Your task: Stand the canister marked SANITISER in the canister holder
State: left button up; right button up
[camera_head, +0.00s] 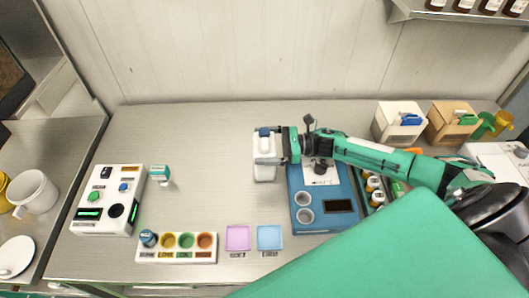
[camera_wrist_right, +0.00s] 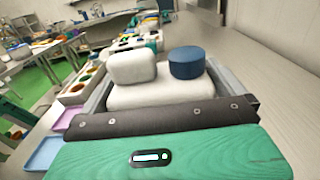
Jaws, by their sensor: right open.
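A white canister (camera_head: 264,172) with a blue cap stands on the steel worktop, left of the blue unit. I cannot read a SANITISER marking on it. My right gripper (camera_head: 267,146) reaches in from the right at the canister's upper part. It is open, with one finger on each side of the canister. In the right wrist view the canister's white top (camera_wrist_right: 132,68) and blue cap (camera_wrist_right: 187,62) sit between the grey fingers; I cannot tell whether they touch. I cannot pick out the canister holder for certain. My left gripper is not in view.
The blue unit (camera_head: 343,220) with two round cups lies under my right forearm. A pink pad (camera_head: 238,238) and a light blue pad (camera_head: 270,238) lie in front. A row of coloured cups (camera_head: 177,257) and a white control box (camera_head: 108,200) are left. The worktop's back left is clear.

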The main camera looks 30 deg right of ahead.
jog(key=c, duration=1.5)
jog(key=shift+c, duration=1)
jog(key=shift+r, duration=0.2)
